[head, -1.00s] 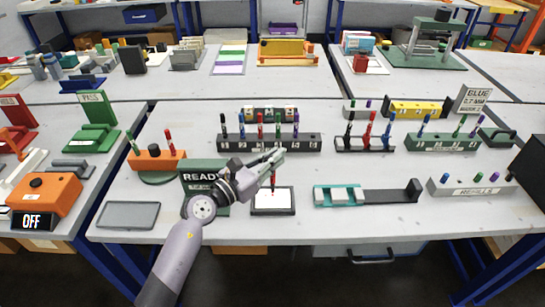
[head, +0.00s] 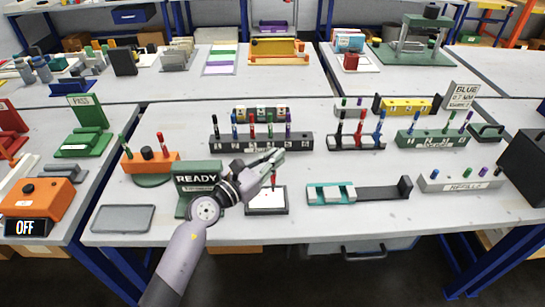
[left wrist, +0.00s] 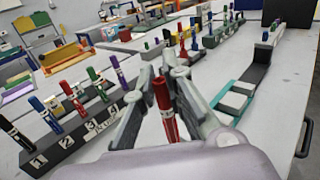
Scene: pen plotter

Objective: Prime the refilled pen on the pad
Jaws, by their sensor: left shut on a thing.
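My left gripper (head: 272,160) is shut on a red pen (head: 273,180), which I hold roughly upright, point down, over the pad. The pen also shows between the fingers in the left wrist view (left wrist: 164,105). The pad (head: 258,201) is a white sheet in a dark frame near the table's front edge. The pen's lower end is at or just above the white sheet; I cannot tell whether it touches. My right gripper is not in view.
A READY sign (head: 196,169) stands behind my left forearm. A numbered pen rack (head: 262,143) is behind the gripper. A teal and black fixture (head: 362,193) lies right of the pad, and a grey tray (head: 123,219) lies left.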

